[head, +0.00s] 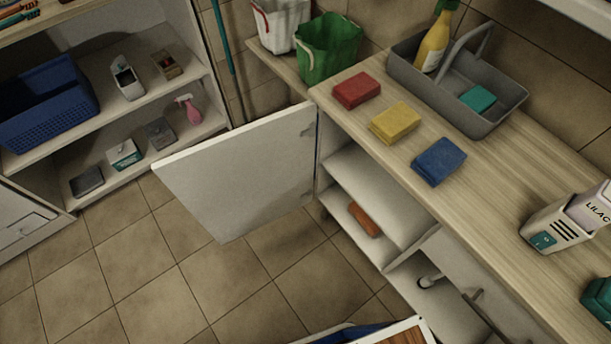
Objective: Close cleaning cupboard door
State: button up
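The white cupboard door (238,176) stands wide open, swung out to the left of the low cupboard under the wooden counter. Its hinged edge is at the cupboard's far left corner, and its free edge points left over the tiled floor. The open cupboard (372,190) shows white shelves, with an orange-brown item (364,219) lying on a lower shelf. My gripper is not in view.
On the counter (360,117) are red, yellow and blue sponges, a grey caddy (471,118) with a spray bottle, and a lilac-labelled container (572,222). Shelves (106,138) stand at left. Floor left of the door is clear. A wooden-edged object (402,333) is at bottom.

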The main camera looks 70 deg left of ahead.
aim_at(234, 182)
jog(key=z, duration=1.35)
jog(key=k, duration=2.6)
jog(key=u, duration=1.95)
jog(key=i, duration=0.55)
jog(key=z, duration=0.55)
jog(key=k, duration=0.8)
jog(key=u, duration=0.55)
